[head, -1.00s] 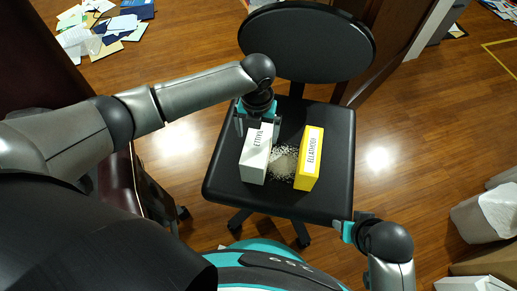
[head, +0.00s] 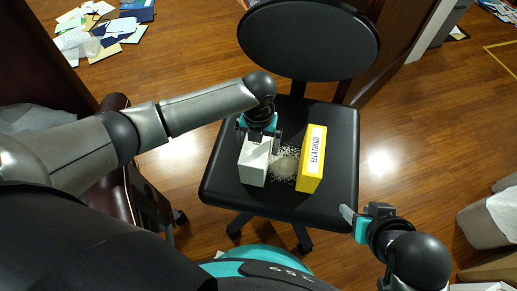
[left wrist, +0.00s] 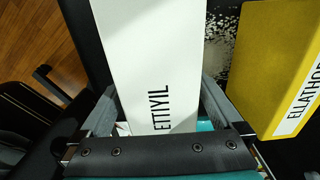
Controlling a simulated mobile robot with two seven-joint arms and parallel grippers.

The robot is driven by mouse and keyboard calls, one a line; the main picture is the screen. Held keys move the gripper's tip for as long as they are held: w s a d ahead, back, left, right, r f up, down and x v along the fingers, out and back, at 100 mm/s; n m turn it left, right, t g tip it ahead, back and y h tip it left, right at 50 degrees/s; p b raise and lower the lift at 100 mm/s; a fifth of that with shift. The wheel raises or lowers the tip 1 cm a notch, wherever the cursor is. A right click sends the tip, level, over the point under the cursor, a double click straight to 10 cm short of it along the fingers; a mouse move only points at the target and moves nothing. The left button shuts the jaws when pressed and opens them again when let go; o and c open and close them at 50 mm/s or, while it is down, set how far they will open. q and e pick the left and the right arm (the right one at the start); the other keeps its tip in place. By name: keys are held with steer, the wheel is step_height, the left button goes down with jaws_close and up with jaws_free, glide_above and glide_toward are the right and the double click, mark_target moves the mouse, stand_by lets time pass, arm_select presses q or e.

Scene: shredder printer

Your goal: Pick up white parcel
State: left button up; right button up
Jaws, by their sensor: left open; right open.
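My right gripper (head: 360,215) is open and empty by the seat's near right corner, away from the parcel.
A yellow box (head: 311,165) stands right of the parcel on the seat. Pale grains (head: 285,163) lie scattered between them. The chair's backrest (head: 308,40) rises behind. Papers (head: 100,30) lie on the floor at the upper left.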

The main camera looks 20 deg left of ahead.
arm_select(q)
steer(key=shift+f, duration=0.15)
jaws_close()
steer(key=shift+w, duration=0.1)
stand_by(0.8)
